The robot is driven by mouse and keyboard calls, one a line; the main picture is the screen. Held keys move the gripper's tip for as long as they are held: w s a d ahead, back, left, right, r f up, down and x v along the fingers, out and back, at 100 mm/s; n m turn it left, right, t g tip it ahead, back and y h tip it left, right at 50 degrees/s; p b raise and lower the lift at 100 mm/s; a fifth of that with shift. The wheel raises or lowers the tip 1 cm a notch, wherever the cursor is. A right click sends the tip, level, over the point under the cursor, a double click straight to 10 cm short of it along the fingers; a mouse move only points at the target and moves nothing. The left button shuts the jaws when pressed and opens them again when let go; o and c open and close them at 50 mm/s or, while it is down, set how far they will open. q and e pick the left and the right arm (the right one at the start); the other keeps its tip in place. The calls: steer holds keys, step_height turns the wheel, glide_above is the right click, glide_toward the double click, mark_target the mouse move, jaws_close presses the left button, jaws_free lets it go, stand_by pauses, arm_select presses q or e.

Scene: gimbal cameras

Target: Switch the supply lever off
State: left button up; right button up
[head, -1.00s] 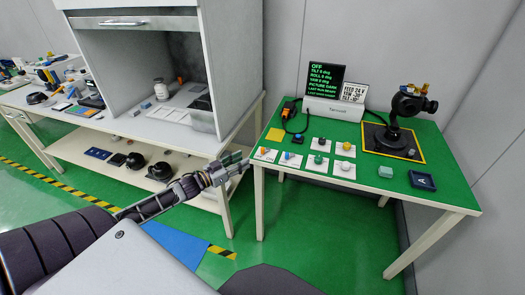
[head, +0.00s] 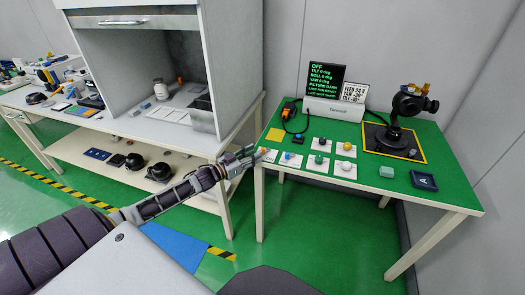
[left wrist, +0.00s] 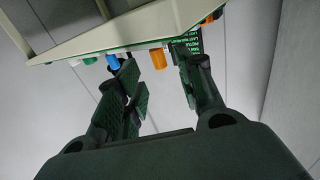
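A row of small controls on white cards lies at the front left of the green table (head: 400,180). The nearest card (head: 265,154) has a small orange control; its label is too small to read, so I cannot tell if it is the supply lever. The display (head: 323,80) reads OFF at the top. My left gripper (head: 249,156) is just left of that card, at the table's front left corner. In the left wrist view the gripper (left wrist: 160,82) is open, with an orange cylinder (left wrist: 158,58) beyond and between its fingers, apparently untouched. My right gripper is not in view.
A blue-knobbed control (head: 287,155) and several other knobs stand right of the nearest card. A black camera gimbal (head: 395,135) stands at the back right. The white bench with a hood (head: 150,60) is on the left.

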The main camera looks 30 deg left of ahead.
mark_target(262, 148)
arm_select(q)
steer(key=shift+x, duration=1.35)
steer(key=shift+b+x, duration=0.35)
steer(key=shift+x, duration=0.9)
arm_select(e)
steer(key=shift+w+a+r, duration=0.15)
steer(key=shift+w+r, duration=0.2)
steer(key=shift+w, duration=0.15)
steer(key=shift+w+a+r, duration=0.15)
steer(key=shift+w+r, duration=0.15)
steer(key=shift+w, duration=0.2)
arm_select(q)
steer(key=shift+c, duration=0.2)
